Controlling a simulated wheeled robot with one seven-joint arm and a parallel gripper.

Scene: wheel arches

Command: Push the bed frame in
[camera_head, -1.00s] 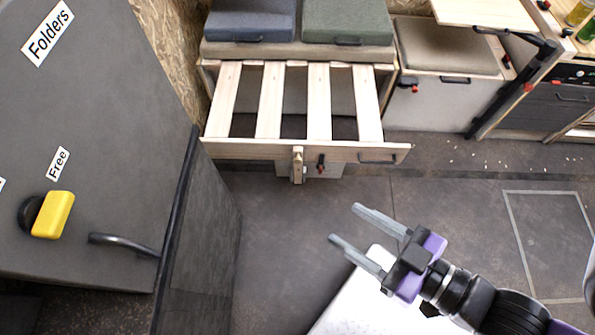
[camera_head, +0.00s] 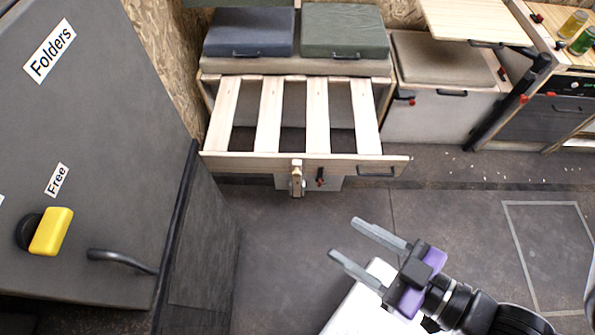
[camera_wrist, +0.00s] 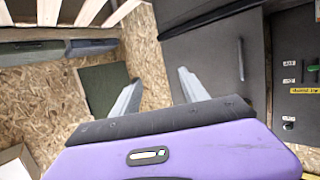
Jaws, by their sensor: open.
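The bed frame (camera_head: 303,162) is a light wooden slatted pull-out that extends from under the bench toward me in the head view. Its front board carries a dark handle (camera_head: 376,171) at the right, a small red-tipped latch (camera_head: 320,176) and a wooden leg (camera_head: 297,178) near the middle. My gripper (camera_head: 359,240) is open and empty, in front of the bed frame and to its lower right, apart from it. In the wrist view my gripper's fingers (camera_wrist: 161,92) are spread with nothing between them. Some pale slats (camera_wrist: 70,12) show at the top left there.
A blue cushion (camera_head: 249,31) and a green cushion (camera_head: 343,31) lie on the bench behind. A dark cabinet (camera_head: 95,120) with a yellow knob stands close at the left. A beige-topped box seat (camera_head: 440,60) stands right of the bench. The floor before the frame is clear.

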